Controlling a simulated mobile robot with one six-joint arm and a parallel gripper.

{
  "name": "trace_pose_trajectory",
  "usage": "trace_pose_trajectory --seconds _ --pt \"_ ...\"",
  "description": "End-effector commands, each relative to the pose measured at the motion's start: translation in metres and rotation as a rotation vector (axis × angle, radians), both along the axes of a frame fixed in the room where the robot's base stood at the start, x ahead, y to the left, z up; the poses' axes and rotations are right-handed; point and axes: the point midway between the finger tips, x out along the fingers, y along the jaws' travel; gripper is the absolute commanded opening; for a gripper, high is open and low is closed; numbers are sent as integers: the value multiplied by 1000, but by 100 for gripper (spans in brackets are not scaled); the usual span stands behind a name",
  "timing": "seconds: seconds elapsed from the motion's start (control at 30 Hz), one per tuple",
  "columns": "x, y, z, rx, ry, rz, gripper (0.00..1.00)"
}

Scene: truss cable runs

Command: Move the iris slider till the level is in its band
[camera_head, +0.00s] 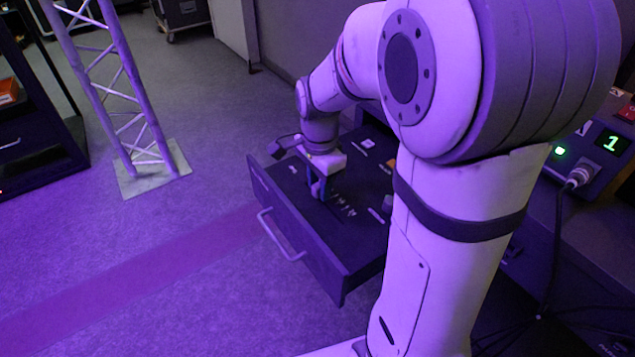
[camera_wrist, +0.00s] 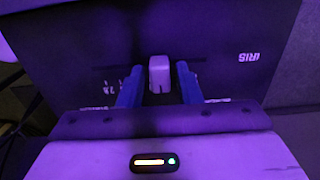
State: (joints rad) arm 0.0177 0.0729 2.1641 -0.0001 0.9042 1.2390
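The iris slider's pale knob (camera_wrist: 160,73) stands up from a dark panel (camera_wrist: 75,45) in the wrist view. The word IRIS (camera_wrist: 248,57) is printed upside down to its right. My gripper (camera_wrist: 160,70) has its two blue fingers on either side of the knob, with narrow gaps showing, so it looks open around it. Tick marks show left of the fingers, partly hidden. In the head view my gripper (camera_head: 319,188) points down over the panel in the pulled-out drawer (camera_head: 300,230); the knob cannot be made out there. I cannot identify a level band.
The drawer has a front handle (camera_head: 280,236) and other small controls on its panel. A truss tower (camera_head: 115,90) stands at left. The floor before the drawer is clear.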

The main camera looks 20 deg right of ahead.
Motion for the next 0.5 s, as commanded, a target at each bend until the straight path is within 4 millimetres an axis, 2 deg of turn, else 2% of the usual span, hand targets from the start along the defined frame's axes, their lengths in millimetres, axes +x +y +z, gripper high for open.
trace_pose_trajectory --seconds 0.1,0.33,0.5 --pt "0 0 0 0 0 0 40" --pt "0 0 1 0 0 -1 40" --pt "0 0 21 0 -2 0 40"
